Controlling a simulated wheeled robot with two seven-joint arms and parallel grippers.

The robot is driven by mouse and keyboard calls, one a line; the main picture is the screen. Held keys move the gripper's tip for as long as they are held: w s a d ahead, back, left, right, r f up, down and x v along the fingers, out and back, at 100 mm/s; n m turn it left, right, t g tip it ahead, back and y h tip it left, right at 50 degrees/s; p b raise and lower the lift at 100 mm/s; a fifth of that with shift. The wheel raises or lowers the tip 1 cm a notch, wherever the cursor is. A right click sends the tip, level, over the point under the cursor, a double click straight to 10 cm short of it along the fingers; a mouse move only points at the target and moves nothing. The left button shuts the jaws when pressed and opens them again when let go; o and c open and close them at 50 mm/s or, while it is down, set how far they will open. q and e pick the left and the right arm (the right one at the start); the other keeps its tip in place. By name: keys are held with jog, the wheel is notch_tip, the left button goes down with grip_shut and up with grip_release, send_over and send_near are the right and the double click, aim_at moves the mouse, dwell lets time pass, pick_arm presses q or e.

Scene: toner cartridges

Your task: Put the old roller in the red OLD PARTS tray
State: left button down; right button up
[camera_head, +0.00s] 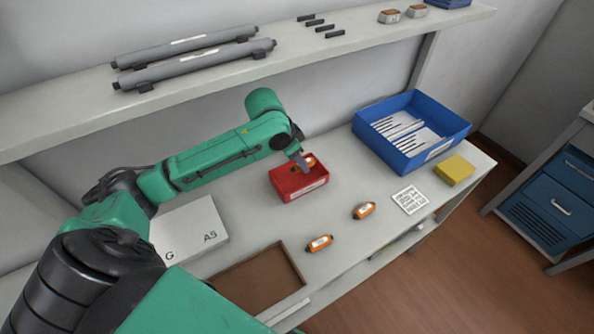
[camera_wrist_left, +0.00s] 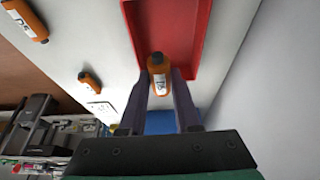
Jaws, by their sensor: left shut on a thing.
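My left gripper (camera_head: 304,160) is shut on a small orange roller (camera_head: 310,162) with dark ends and a pale label. The held roller also shows in the left wrist view (camera_wrist_left: 158,70), between the two dark fingers. It is over the red tray (camera_head: 300,191), near the tray's back right part in the head view. I cannot tell whether it touches the tray floor. The tray shows beyond the fingers in the wrist view (camera_wrist_left: 202,42). Two similar orange rollers, one nearer (camera_head: 319,243) and one farther right (camera_head: 364,210), lie on the table. My right gripper is not in view.
A blue bin (camera_head: 440,148) with dark-striped pale sheets stands at the back right, by a yellow block (camera_head: 455,170) and a printed white card (camera_head: 410,200). A brown tray (camera_head: 258,281) lies in front. A shelf (camera_head: 200,90) with long grey rollers runs behind.

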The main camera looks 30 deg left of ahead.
aim_at(301, 180)
pick_arm(q)
jog(key=shift+w+a+f+p, duration=0.1)
jog(key=shift+a+f+p, duration=0.1)
jog(key=shift+f, duration=0.95)
jog(key=shift+w+a+f+p, duration=0.15)
jog(key=shift+a+f, duration=0.1)
jog(key=shift+f, duration=0.95)
jog(key=shift+a+f+p, duration=0.2)
jog(key=shift+f, duration=0.95)
jog(key=c, duration=0.6)
grip_release()
jog(key=shift+f, duration=0.1)
jog(key=v, duration=0.7)
jog(key=shift+s+r, duration=0.1)
jog(key=shift+r, duration=0.3)
